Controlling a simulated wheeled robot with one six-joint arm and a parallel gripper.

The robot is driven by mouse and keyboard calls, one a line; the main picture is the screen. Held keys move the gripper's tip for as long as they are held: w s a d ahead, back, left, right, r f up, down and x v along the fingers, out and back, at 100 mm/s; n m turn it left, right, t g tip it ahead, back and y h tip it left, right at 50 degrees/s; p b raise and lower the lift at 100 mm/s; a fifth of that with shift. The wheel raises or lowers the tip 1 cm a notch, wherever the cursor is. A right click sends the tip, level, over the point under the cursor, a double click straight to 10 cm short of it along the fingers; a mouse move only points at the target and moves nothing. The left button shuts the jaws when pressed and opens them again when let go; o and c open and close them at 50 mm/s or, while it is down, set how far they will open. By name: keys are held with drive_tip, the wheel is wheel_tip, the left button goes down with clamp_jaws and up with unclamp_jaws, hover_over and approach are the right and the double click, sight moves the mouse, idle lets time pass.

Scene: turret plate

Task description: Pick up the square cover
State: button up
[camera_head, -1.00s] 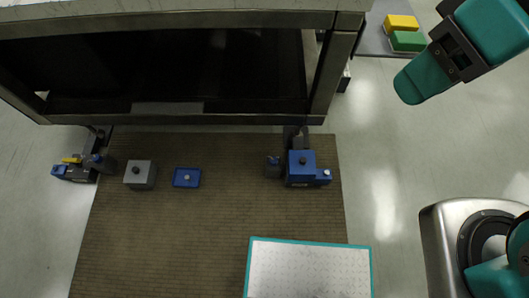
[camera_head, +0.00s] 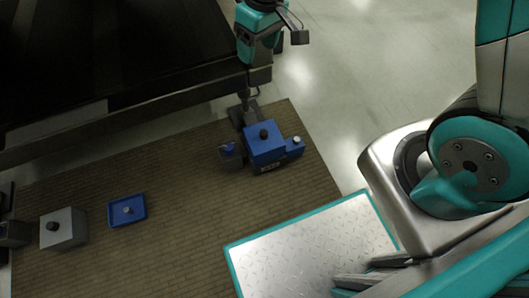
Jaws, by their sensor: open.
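A squarish blue cover with a dark knob (camera_head: 264,143) sits on the blue unit at the mat's right end. A squarish grey block with a dark knob (camera_head: 63,230) stands at the left. I cannot tell for certain which one is the square cover. A flat blue rectangular piece with a pale knob (camera_head: 128,211) lies between them, nearer the grey block.
A dark bench (camera_head: 110,65) lies along the back left. The brown ribbed mat (camera_head: 190,245) has bare room in its middle. A small dark unit (camera_head: 231,156) is beside the blue one. My own deck and arm base fill the lower right.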

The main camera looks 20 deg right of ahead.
drive_tip(key=w+d+f+h+b, duration=0.15)
drive_tip(key=f+b, duration=0.45)
drive_tip(key=f, duration=0.7)
drive_tip(key=w+d+f+b, duration=0.25)
drive_tip(key=f+b, duration=0.25)
drive_tip(key=f, duration=0.9)
drive_tip(key=b, duration=0.7)
hover_over(264, 132)
wheel_tip(264, 132, down, 11)
drive_tip(key=shift+s+d+f, duration=0.1)
wheel_tip(264, 132, down, 6)
drive_tip(key=b, duration=0.4)
drive_tip(key=shift+f+b, duration=0.1)
drive_tip(key=shift+b, duration=0.2)
drive_tip(key=shift+c, duration=0.2)
clamp_jaws()
drive_tip(key=shift+r, duration=0.2)
